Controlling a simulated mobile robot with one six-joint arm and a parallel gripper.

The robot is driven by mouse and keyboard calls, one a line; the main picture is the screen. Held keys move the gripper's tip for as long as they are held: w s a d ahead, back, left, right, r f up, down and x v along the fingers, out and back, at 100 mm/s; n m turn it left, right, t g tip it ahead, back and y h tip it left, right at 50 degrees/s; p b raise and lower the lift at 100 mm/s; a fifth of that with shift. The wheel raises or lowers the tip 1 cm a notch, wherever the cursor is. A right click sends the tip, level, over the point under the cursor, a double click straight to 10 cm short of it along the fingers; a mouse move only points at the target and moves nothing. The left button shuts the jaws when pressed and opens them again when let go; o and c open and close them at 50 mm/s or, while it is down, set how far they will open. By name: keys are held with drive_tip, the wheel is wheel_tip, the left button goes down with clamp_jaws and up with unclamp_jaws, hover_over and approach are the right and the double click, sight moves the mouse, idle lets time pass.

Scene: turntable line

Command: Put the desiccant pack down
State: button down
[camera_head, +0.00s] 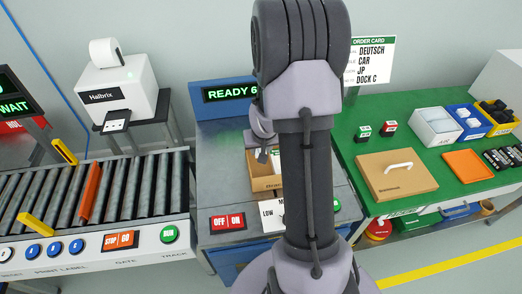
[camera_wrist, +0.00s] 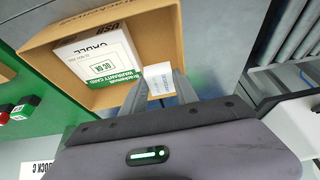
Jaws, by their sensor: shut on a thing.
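The desiccant pack (camera_wrist: 158,78) is a small white pack with faint blue print. My gripper (camera_wrist: 156,88) is shut on it in the wrist view, with a finger on each side. The pack shows against the open cardboard box (camera_wrist: 112,22), near the box's edge; I cannot tell how high above the floor of the box it is. Inside the box lies a white carton with a green warranty card label (camera_wrist: 92,66). In the head view the box (camera_head: 263,184) stands on the grey bench, and my arm covers much of it and hides the pack.
A roller conveyor (camera_head: 130,195) is at the left, with a label printer (camera_head: 115,85) behind it. The green table (camera_head: 380,125) at the right carries a cardboard lid with a white handle (camera_head: 396,178), an orange tray (camera_head: 467,165) and several bins. An OFF/ON switch (camera_head: 228,222) is at the bench front.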

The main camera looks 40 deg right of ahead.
drive_tip(key=shift+f+b, duration=1.3)
drive_tip(key=shift+f, duration=0.7)
drive_tip(key=shift+f, duration=0.1)
drive_tip(key=c, duration=1.2)
unclamp_jaws()
drive_tip(key=shift+c, duration=0.2)
